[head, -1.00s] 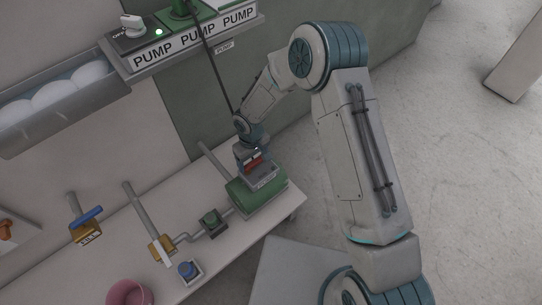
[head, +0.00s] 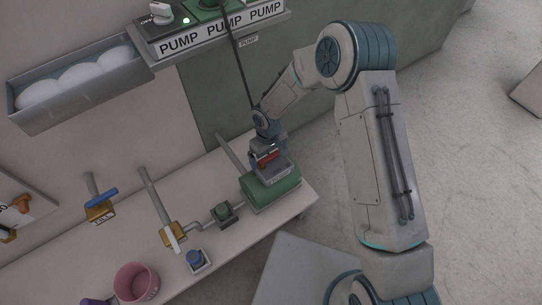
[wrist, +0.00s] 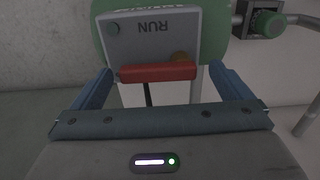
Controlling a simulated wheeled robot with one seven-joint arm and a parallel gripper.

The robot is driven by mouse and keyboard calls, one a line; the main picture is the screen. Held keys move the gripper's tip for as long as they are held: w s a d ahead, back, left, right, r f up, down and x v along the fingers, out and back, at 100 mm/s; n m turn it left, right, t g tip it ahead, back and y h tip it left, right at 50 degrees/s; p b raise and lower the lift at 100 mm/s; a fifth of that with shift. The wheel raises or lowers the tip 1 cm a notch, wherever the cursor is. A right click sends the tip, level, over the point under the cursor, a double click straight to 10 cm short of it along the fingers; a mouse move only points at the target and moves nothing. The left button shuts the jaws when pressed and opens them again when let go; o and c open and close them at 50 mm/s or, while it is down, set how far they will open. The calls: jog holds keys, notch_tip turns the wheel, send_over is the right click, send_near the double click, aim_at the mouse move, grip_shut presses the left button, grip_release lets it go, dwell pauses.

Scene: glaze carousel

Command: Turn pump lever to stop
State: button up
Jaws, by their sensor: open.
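The pump (head: 285,186) is a green cylinder at the right end of the bench, with a grey plate (wrist: 190,36) on it. In the wrist view the plate reads RUN upside down, with a green dot at its left and an amber dot lower right. The pump lever (wrist: 157,72) has a red bar handle on a dark stem. My gripper (wrist: 160,78) is open, with one blue finger at each end of the red handle and gaps showing between. The head view shows the red handle (head: 267,157) just under my wrist. Other plate lettering is cut off.
Pipes lead left from the pump to a small green-knobbed fitting (head: 224,213) and a yellow valve with a white handle (head: 174,236). A pink bucket (head: 136,285) stands front left. A shelf with PUMP labels (head: 222,33) and a hanging cable (head: 237,70) are above.

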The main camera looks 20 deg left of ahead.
aim_at(268, 158)
notch_tip(268, 158, up, 14)
jog(key=p, duration=0.3)
jog(key=shift+f, duration=0.2)
dwell(0.3)
jog(key=d+r+m+t+p, duration=0.1)
jog(key=d+r+m+p, duration=0.3)
jog(key=d+r, duration=0.75)
jog(key=d+r+m+t+p, duration=0.1)
jog(key=d+r+p, duration=0.7)
jog(key=r, duration=0.7)
jog(key=s+d+r+m+p, duration=0.6)
jog(key=s+d+r, duration=0.7)
jog(key=r, duration=0.3)
jog(key=shift+s+d+t+p, duration=0.2)
jog(key=shift+d+t+p, duration=0.2)
jog(key=shift+d+p, duration=0.4)
